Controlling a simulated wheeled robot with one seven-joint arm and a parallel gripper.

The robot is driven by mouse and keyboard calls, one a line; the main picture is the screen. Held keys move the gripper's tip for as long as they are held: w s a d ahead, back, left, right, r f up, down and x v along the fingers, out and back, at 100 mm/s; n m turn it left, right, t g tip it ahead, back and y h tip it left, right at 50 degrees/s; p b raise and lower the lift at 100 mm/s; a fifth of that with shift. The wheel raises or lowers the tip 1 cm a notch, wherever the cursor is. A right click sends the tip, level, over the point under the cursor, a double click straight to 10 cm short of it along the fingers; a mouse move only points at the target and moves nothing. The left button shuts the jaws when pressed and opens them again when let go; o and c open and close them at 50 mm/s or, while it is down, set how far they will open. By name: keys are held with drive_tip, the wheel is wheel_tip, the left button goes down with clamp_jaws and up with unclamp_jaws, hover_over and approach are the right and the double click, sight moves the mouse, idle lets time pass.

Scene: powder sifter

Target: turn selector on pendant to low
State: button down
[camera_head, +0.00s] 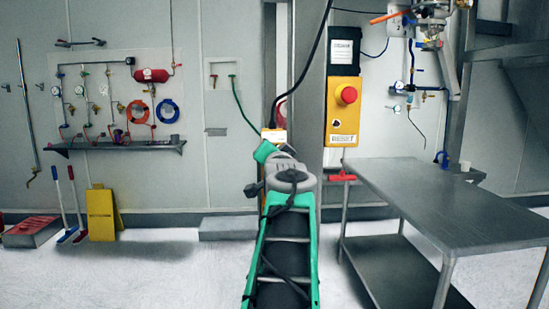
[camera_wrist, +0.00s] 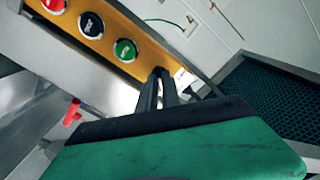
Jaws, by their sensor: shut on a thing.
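The yellow pendant (camera_wrist: 108,42) runs across the upper left of the wrist view, with a red, a black and a green button (camera_wrist: 126,50) in a row. My gripper (camera_wrist: 158,80) is at the pendant's end beyond the green button. Its dark fingers are close together on something small there, seemingly the selector, which they hide. The selector's setting cannot be read. In the head view only a small yellow part of the pendant (camera_head: 273,134) shows behind my green and grey arm, hanging on a black cable. My fingers are hidden there.
A metal table (camera_head: 450,200) stands at the right. A yellow box with a red emergency button (camera_head: 347,95) is on the post right of the pendant. A red handle (camera_head: 342,176) sticks out near the table's corner.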

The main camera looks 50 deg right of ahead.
drive_tip(key=shift+m, duration=0.5)
drive_tip(key=c, duration=1.5)
unclamp_jaws()
drive_tip(key=b+v, duration=0.1)
drive_tip(key=v, duration=0.6)
drive_tip(key=shift+s+a, duration=0.25)
